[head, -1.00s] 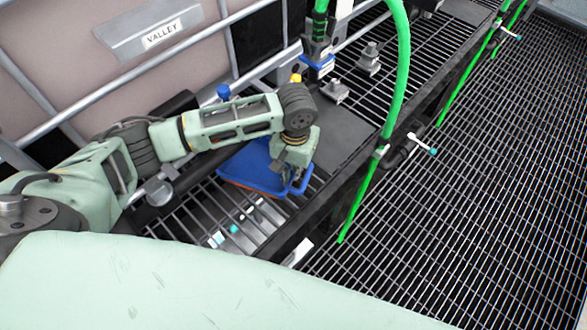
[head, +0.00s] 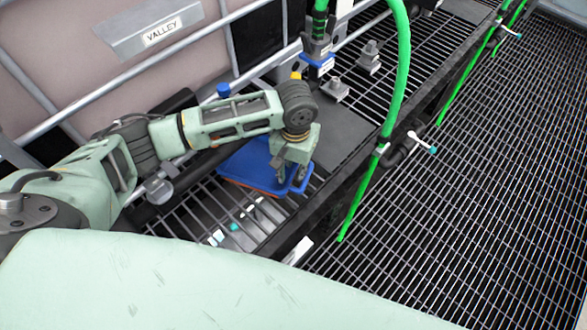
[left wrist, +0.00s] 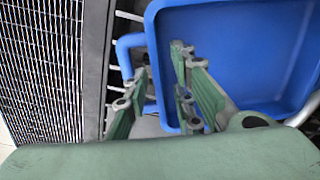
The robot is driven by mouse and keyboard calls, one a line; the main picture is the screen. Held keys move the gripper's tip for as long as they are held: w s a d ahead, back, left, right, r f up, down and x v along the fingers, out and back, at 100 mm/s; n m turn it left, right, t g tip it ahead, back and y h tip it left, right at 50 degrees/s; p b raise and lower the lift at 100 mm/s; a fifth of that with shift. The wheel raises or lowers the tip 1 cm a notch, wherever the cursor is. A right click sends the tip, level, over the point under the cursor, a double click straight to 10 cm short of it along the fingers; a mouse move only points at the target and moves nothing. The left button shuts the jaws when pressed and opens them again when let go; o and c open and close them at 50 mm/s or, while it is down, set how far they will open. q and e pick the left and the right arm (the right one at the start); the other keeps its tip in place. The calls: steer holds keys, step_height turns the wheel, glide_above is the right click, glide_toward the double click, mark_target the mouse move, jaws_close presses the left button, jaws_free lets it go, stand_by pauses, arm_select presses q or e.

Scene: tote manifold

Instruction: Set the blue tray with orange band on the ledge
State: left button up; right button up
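The blue tray (head: 238,167) lies on the grated ledge (head: 190,208), partly behind my left arm. A thin orange edge shows along its near side. My left gripper (head: 289,178) points down at the tray's right end, by the handle. In the left wrist view the tray (left wrist: 250,50) looks empty, with a looped handle (left wrist: 127,50) on one side. The left gripper (left wrist: 165,100) is open there, one finger over the handle side and the other over the tray's inside. I cannot tell whether the fingers touch it. My right gripper is not in view.
Green hoses (head: 402,60) rise along the ledge's front edge. Grey fittings (head: 369,58) and a dark flat plate (head: 340,135) lie farther along the ledge. A container with a VALLEY label (head: 161,33) stands behind. Open floor grating (head: 470,200) is at right.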

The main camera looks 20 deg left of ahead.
arm_select(q)
step_height(320, 180, up, 12)
steer(key=shift+d+f, duration=0.15)
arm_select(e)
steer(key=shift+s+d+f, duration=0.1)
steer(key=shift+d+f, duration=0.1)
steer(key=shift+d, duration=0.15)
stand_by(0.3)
